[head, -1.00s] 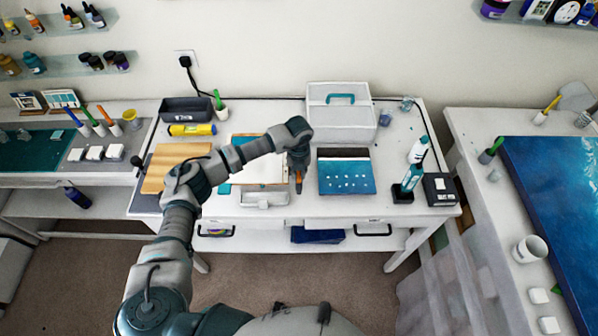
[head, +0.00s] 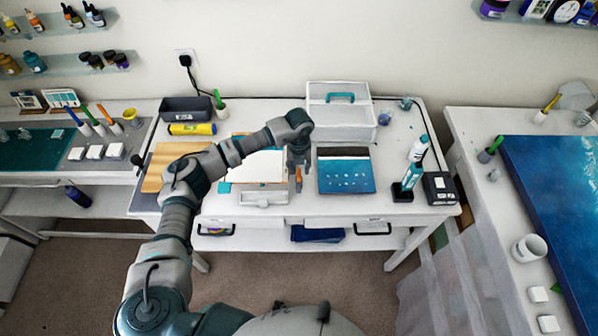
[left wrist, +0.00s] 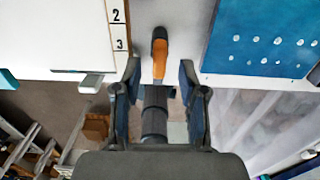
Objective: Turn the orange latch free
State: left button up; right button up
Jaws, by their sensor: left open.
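The orange latch (head: 299,174) shows as a small upright strip below my left gripper (head: 299,166), near the table's front edge. In the left wrist view, the latch (left wrist: 159,58) has a dark rounded far end and an orange body. It lies in line with the gap between the two fingers of my left gripper (left wrist: 160,70). The fingers are apart with nothing held between them. I cannot tell whether they touch the latch. The gripper hides part of the latch in the head view. My right gripper is not in view.
A blue painted panel (head: 346,177) lies right of the latch, and a white sheet (head: 257,166) lies left. A white box with a teal handle (head: 341,112) stands behind. Teal bottles (head: 412,176) stand at the right. A wooden board (head: 165,162) lies further left.

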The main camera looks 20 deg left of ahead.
aim_at(299, 173)
pick_arm(q)
notch_tip(299, 173, up, 9)
jog(key=shift+s+d, duration=0.1)
dwell(0.6)
